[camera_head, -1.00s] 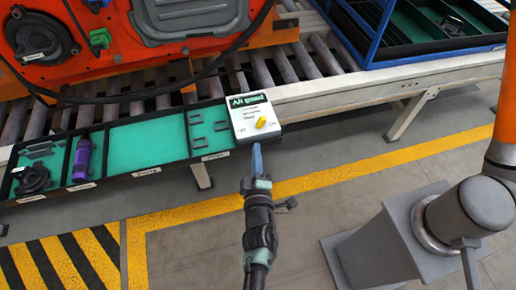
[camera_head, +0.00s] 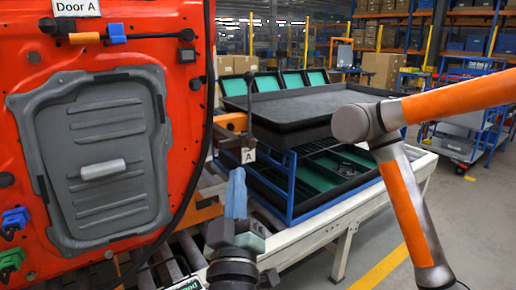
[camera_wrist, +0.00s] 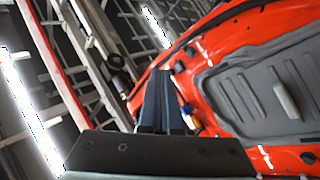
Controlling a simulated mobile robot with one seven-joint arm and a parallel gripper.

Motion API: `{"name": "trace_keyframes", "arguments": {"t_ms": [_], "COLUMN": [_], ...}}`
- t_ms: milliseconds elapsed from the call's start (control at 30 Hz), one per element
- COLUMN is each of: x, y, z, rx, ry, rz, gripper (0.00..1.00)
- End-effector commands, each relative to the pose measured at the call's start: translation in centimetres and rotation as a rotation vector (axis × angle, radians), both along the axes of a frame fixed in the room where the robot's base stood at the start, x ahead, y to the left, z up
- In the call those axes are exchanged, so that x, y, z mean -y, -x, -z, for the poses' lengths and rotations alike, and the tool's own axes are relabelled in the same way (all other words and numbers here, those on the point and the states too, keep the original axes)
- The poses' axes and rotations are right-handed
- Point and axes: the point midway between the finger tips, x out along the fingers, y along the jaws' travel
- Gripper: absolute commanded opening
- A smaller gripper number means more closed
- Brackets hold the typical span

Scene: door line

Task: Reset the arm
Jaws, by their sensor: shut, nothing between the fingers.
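My gripper (camera_head: 236,190) is in the lower middle of the head view, with its blue fingers together and pointing up. It is shut and empty. In the wrist view my gripper (camera_wrist: 161,90) shows as two dark blue fingers side by side, with nothing between them. It stands to the right of the red door in the head view, near the clamp lever marked A. I cannot tell whether it touches anything there.
The red door (camera_head: 188,120) with its grey panel fills the left. A black lever (camera_head: 249,110) rises beside it. A blue rack (camera_head: 291,190) with black trays (camera_head: 310,105) stands on the conveyor behind. Shelves (camera_head: 480,45) stand far back. Open floor (camera_head: 455,215) lies at right.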

Motion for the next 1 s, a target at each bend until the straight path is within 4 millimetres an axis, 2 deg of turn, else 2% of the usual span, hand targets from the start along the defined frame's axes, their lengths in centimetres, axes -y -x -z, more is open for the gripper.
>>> {"name": "trace_keyframes", "arguments": {"t_ms": [33, 100, 167, 200, 300, 400, 500, 600, 1000], "x": [0.8, 1.7, 2.3, 2.7, 3.4, 3.6, 3.6, 3.5, 3.5], "y": [1.1, 3.0, 5.0, 6.5, 10.5, 14.2, 16.9, 18.4, 18.7], "z": [-4.6, -9.6, -13.7, -16.4, -21.9, -25.9, -28.2, -29.2, -29.4], "rx": [0.051, 0.107, 0.157, 0.190, 0.264, 0.321, 0.359, 0.375, 0.380], "ry": [-0.059, -0.146, -0.216, -0.259, -0.353, -0.420, -0.458, -0.476, -0.481], "rz": [-0.009, -0.036, -0.067, -0.092, -0.161, -0.231, -0.283, -0.313, -0.321], "gripper": [0.00, 0.00, 0.00, 0.00, 0.00, 0.00, 0.00, 0.00, 0.00]}}
